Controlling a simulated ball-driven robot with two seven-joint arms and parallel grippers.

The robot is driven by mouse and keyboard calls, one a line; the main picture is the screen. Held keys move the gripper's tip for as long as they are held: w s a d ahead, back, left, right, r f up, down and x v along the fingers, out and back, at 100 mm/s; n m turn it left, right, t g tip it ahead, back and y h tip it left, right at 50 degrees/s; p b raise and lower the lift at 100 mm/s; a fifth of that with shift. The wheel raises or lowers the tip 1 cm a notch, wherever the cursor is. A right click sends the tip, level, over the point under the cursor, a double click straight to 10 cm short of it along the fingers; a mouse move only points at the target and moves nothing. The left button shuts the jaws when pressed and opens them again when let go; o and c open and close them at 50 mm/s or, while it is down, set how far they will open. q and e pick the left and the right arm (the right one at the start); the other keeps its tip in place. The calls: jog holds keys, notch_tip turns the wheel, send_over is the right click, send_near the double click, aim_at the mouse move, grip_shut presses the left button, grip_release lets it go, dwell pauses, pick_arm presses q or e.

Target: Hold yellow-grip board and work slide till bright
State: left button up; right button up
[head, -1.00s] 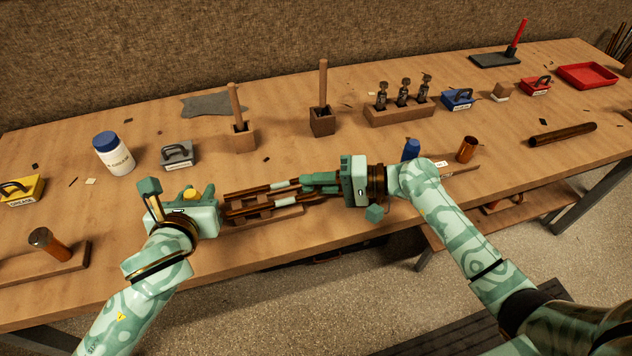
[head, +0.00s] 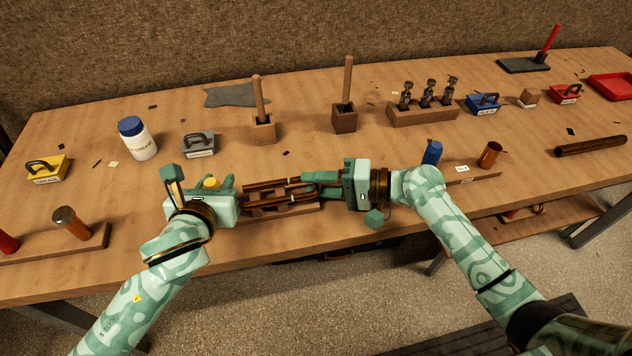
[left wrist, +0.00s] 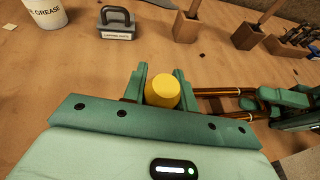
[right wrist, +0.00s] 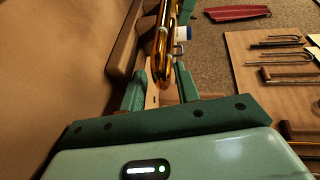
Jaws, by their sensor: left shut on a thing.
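The yellow grip (head: 211,183) sits between the fingers of my left gripper (head: 226,186), which is shut on it; the grip also shows in the left wrist view (left wrist: 163,94). A slide with parallel brass-brown tubes (head: 268,186) runs to the right from it, above a wooden board (head: 285,209). My right gripper (head: 302,186) reaches in from the right, its fingers on either side of the slide's end. In the right wrist view, brass tubing (right wrist: 163,45) lies between the spread fingers. Contact there cannot be told. The fingers hide part of the tubes.
Behind stand a grease jar (head: 140,142), a grey handled block (head: 198,146), two wooden holders with upright handles (head: 264,132) (head: 345,119) and a valve rack (head: 420,112). A blue-capped bottle (head: 432,153) and an orange cup (head: 491,155) are close to my right wrist.

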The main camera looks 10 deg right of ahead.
jog(key=v, duration=1.1)
jog(key=shift+s+d, duration=0.1)
jog(key=shift+d, duration=0.25)
jog(key=s+a+n+g, duration=0.1)
jog(key=a+n, duration=0.1)
jog(key=a, duration=0.1)
jog(key=s+a+f+n+h, duration=0.1)
jog(key=s+a+n, duration=0.1)
jog(key=a+n, duration=0.1)
jog(key=s+a+f+n+g, duration=0.1)
jog(key=s+a+n, duration=0.1)
jog(key=a+n, duration=0.1)
jog(key=shift+s+a+f+g, duration=0.15)
jog(key=shift+a+g, duration=0.1)
jog(key=shift+g, duration=0.05)
jog(key=s+a+n+t+h, duration=0.2)
jog(key=a+n+h, duration=0.2)
jog(key=n, duration=0.1)
jog(key=d+r+m+t+h, duration=0.3)
jog(key=d+m+t+h, duration=0.35)
jog(key=m, duration=1.05)
jog(key=w+a+t, duration=0.1)
jog(key=w, duration=0.2)
jog(key=w+a+f+y, duration=0.1)
jog(key=w, duration=0.3)
jog(key=w+a+f+t+y, duration=0.1)
jog(key=w, duration=0.2)
jog(key=shift+w+a+f+t, duration=0.15)
jog(key=shift+w+t, duration=0.2)
jog(key=shift+w, duration=0.05)
